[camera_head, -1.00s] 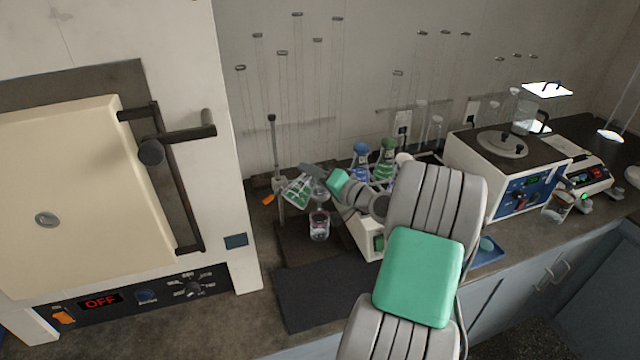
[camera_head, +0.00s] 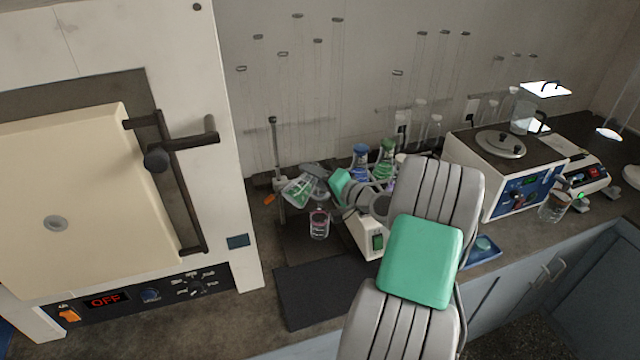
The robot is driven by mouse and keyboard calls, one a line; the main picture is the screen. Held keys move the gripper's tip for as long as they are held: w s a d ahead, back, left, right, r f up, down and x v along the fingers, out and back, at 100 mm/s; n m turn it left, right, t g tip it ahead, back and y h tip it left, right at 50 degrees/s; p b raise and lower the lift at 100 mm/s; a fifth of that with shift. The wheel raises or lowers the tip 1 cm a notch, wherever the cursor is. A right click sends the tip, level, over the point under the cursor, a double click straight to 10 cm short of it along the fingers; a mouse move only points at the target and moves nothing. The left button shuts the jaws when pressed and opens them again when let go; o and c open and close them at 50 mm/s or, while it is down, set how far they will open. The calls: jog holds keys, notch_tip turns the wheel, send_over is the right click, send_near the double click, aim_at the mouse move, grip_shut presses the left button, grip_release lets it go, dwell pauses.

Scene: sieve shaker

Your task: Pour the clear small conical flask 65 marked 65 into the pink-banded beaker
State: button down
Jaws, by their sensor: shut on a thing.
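My gripper (camera_head: 311,180) is shut on the clear small conical flask (camera_head: 298,190), just above and left of the pink-banded beaker. The flask is tilted; its marking is too small to read, and the fingers partly cover it. The pink-banded beaker (camera_head: 319,226) stands upright on the dark surface below my gripper. Whether any liquid is passing from the flask to the beaker cannot be told.
A stand with an upright rod (camera_head: 276,150) is close left of the flask. Blue (camera_head: 360,160) and green (camera_head: 386,158) flasks stand behind my arm. A white device (camera_head: 366,235) is right of the beaker. A black mat (camera_head: 325,293) lies clear in front.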

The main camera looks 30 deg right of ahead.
jog(key=shift+r+m+p, duration=0.4)
jog(key=shift+m+p, duration=0.7)
jog(key=shift+p, duration=0.35)
jog(key=shift+d+f+m, duration=0.15)
jog(key=shift+f+m, duration=0.4)
jog(key=shift+m, duration=0.15)
dwell(2.5)
jog(key=shift+w+d+r+m+y+p, duration=0.15)
jog(key=shift+m+y+p, duration=0.25)
jog(key=shift+m+p, duration=0.45)
dwell(2.0)
